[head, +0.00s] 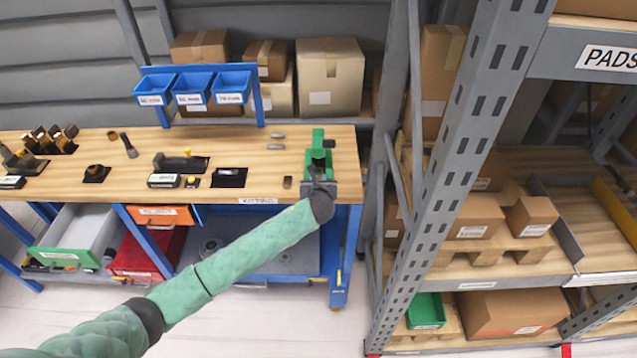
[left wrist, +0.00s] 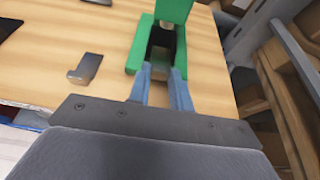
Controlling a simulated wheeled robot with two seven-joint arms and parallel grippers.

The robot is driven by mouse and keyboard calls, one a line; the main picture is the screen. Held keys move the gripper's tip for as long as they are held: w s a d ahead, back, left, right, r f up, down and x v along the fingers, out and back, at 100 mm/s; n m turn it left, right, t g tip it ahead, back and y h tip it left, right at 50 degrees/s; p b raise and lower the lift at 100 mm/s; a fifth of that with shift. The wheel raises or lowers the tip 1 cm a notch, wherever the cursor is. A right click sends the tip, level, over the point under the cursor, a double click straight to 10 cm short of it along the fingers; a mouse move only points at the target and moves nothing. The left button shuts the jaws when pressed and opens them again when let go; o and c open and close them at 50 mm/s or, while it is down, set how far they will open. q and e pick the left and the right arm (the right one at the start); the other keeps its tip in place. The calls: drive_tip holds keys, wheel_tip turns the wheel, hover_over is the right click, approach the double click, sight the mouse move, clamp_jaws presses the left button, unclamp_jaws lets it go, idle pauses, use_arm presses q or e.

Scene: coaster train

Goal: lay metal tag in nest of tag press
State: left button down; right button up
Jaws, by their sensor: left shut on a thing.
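The green tag press (head: 318,142) stands at the right end of the workbench; in the left wrist view its green frame (left wrist: 135,56) opens toward me around a dark middle. My left gripper (head: 319,178) is at the near side of the press. In the left wrist view its two fingers (left wrist: 160,76) reach to the press opening, with a small greyish piece between their tips, apparently the metal tag (left wrist: 159,73). The tag is mostly hidden, and I cannot tell whether it touches the nest. My right gripper is not in view.
A small dark grey block (head: 288,182) lies left of the press; it also shows in the left wrist view (left wrist: 86,68). Two grey pieces (head: 277,140) lie farther back. Blue bins (head: 192,90) hang above the bench (head: 230,150). A grey rack post (head: 460,170) stands to the right.

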sight(318, 173)
use_arm(q)
drive_tip(key=shift+w, duration=1.7)
drive_tip(key=shift+w+f, duration=0.1)
drive_tip(key=shift+w, duration=0.75)
drive_tip(key=c, duration=1.2)
unclamp_jaws()
drive_tip(key=shift+s, duration=0.1)
drive_tip(key=shift+s+b, duration=0.3)
drive_tip(key=shift+b, duration=0.1)
drive_tip(key=b+v, duration=0.2)
drive_tip(key=v, duration=0.3)
drive_tip(key=shift+s, duration=0.3)
drive_tip(key=shift+s+r, duration=0.45)
drive_tip(key=shift+s, duration=0.2)
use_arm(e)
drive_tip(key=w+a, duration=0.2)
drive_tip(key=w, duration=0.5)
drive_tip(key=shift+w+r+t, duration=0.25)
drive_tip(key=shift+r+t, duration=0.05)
